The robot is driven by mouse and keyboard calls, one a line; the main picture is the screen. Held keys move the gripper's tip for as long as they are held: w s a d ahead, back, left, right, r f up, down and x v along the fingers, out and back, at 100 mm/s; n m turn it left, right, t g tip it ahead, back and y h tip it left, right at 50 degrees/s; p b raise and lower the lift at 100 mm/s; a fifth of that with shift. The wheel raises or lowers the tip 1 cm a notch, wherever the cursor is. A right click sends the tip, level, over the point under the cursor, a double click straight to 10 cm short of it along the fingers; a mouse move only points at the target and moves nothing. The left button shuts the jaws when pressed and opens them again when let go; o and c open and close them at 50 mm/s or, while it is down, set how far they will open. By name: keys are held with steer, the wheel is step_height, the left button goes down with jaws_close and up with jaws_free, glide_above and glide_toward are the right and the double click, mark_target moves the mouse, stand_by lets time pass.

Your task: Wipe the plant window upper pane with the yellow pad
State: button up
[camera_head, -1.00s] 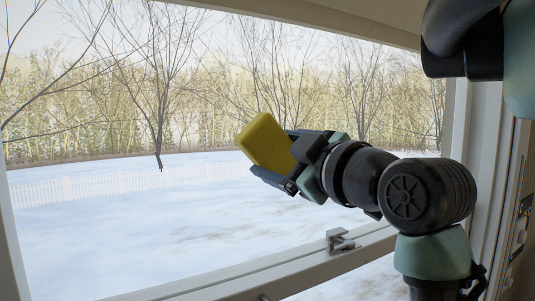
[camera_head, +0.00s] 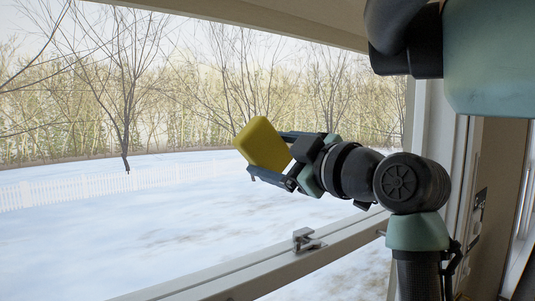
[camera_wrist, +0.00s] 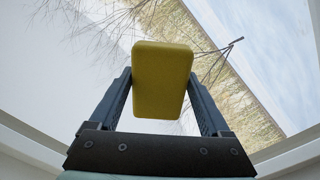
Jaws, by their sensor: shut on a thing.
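The yellow pad (camera_head: 262,144) is a thick block held between the two fingers of my gripper (camera_head: 272,160). In the wrist view the pad (camera_wrist: 162,80) sits between the dark finger bars of my gripper (camera_wrist: 160,100), tilted slightly. The upper pane (camera_head: 190,215) is a large clear sheet of glass with snow, a white fence and bare trees behind it. My gripper points left and the pad is in front of the pane. I cannot tell whether the pad touches the glass.
A white rail (camera_head: 255,270) with a metal latch (camera_head: 307,240) runs along the pane's lower edge. The right window frame (camera_head: 428,120) stands behind my arm. The top frame (camera_head: 260,20) slopes across above. The pane left of the pad is unobstructed.

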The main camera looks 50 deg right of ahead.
mark_target(218, 157)
steer(key=shift+s+d, duration=0.25)
steer(key=shift+d, duration=0.7)
steer(key=shift+s+d, duration=0.2)
steer(key=shift+d, duration=0.7)
steer(key=shift+a, duration=0.1)
steer(key=shift+w+a+f, duration=0.1)
steer(key=shift+w+a, duration=0.1)
steer(key=shift+a, duration=0.35)
steer(key=shift+w+a+b, duration=0.25)
steer(key=shift+a+b, duration=0.1)
steer(key=shift+a, duration=0.75)
steer(key=shift+w+a+b, duration=0.3)
steer(key=shift+a+b, duration=0.05)
steer(key=shift+a, duration=0.8)
steer(key=shift+w+a+b, duration=0.25)
steer(key=shift+a+b, duration=0.1)
steer(key=shift+a, duration=0.75)
steer(key=shift+a, duration=0.1)
steer(key=shift+w+a+b, duration=0.2)
steer(key=shift+a, duration=0.75)
steer(key=shift+w+a+b, duration=0.15)
steer(key=shift+w+a, duration=0.05)
steer(key=shift+a, duration=0.7)
